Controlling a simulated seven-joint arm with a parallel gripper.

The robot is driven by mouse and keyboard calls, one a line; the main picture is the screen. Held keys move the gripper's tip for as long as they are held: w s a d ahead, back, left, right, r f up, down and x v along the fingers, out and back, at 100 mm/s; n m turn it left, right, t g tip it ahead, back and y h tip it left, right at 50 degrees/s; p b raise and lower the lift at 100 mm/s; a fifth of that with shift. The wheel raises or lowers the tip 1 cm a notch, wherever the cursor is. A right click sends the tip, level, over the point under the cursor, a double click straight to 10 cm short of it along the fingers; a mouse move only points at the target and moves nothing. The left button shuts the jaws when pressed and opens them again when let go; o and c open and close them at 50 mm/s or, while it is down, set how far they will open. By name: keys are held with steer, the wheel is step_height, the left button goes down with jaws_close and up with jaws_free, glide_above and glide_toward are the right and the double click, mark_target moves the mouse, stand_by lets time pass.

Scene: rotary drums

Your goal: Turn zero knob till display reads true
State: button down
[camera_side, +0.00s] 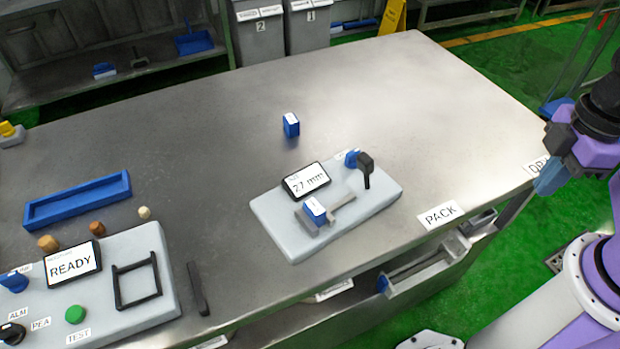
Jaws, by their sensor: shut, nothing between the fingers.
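A grey gauge base (272,232) sits on the steel table. Its tilted display (306,180) shows a reading that looks like 27 and some blurred characters. A small blue knob (351,159) stands behind the display's right side, with a partly hidden label; I cannot read whether it says zero. A black-headed lever (366,163) stands beside it. A blue block with a white top (315,211) sits at the grey measuring jaws (341,203). My gripper (546,187) is shut and empty at the right, beyond the table's edge in this view and well apart from the knob.
Another blue block (291,125) stands behind the gauge. At left are a READY panel (73,264), a green button (75,314), a black frame (136,281), a blue tray (78,200) and small brown pegs (96,228). The table's back right is clear.

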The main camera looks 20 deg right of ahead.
steer(key=c, duration=1.4)
jaws_free()
steer(key=shift+o, duration=1.4)
steer(key=w+a+r+n, duration=0.3)
steer(key=w+a, duration=0.7)
steer(key=w, duration=0.3)
steer(key=shift+w+a+r, duration=0.2)
steer(key=shift+w+r, duration=0.1)
steer(key=shift+w, duration=0.05)
steer(key=n, duration=0.4)
glide_above(353, 152)
step_height(353, 152, down, 17)
steer(key=shift+f, duration=0.1)
jaws_close()
